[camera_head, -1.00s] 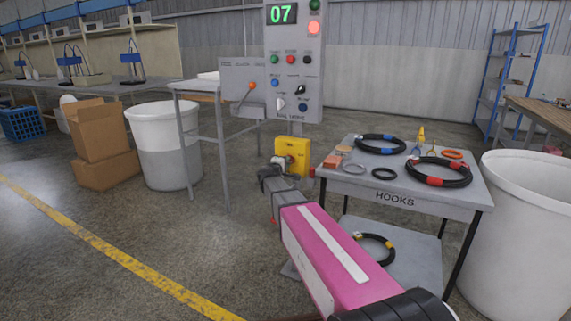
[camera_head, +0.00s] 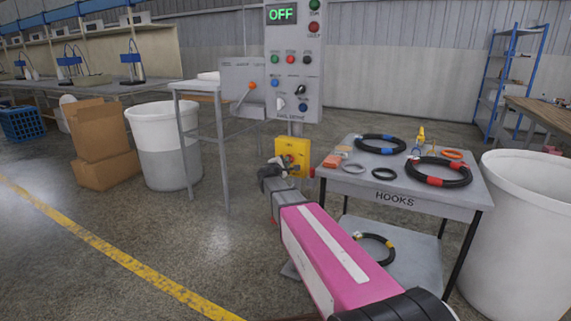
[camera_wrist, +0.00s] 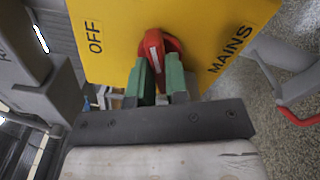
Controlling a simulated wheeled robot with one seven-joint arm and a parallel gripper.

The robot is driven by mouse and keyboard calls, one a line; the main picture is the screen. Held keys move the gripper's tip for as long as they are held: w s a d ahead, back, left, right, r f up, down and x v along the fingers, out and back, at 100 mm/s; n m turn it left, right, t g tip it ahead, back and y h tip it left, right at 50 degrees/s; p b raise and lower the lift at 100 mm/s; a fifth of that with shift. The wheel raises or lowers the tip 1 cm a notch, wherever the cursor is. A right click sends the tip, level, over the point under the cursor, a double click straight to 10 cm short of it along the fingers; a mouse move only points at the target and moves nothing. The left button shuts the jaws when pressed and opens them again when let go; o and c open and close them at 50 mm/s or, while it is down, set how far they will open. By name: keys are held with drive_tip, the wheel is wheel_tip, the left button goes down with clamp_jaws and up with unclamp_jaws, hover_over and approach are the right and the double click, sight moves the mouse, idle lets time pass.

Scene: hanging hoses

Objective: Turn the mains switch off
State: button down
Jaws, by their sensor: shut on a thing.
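The mains switch is a red rotary handle (camera_wrist: 156,46) on a yellow box marked OFF and MAINS (camera_wrist: 112,22) in the wrist view. My gripper (camera_wrist: 160,82) is shut on the red handle, with one green finger pad on each side. The handle's white line points roughly toward the gripper, and its lower part is hidden between the pads. In the head view the yellow box (camera_head: 302,146) is below the grey control panel (camera_head: 293,100), and my gripper (camera_head: 282,164) is against its front, hiding the handle. The panel's display (camera_head: 281,14) reads OFF in green.
A grey cart marked HOOKS (camera_head: 395,199) with coiled hoses stands right of the box. A white bin (camera_head: 525,245) is at the far right. A grey frame table (camera_head: 203,87) and another bin (camera_head: 160,115) stand left. The floor at front left is clear.

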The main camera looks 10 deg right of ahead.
drive_tip(key=n, duration=1.2)
drive_tip(key=shift+n, duration=0.4)
idle(0.3)
drive_tip(key=c, duration=1.4)
unclamp_jaws()
drive_tip(key=shift+s+a, duration=0.1)
drive_tip(key=v, duration=1)
drive_tip(key=shift+s+a, duration=0.15)
drive_tip(key=shift+s, duration=0.1)
drive_tip(key=shift+f, duration=0.1)
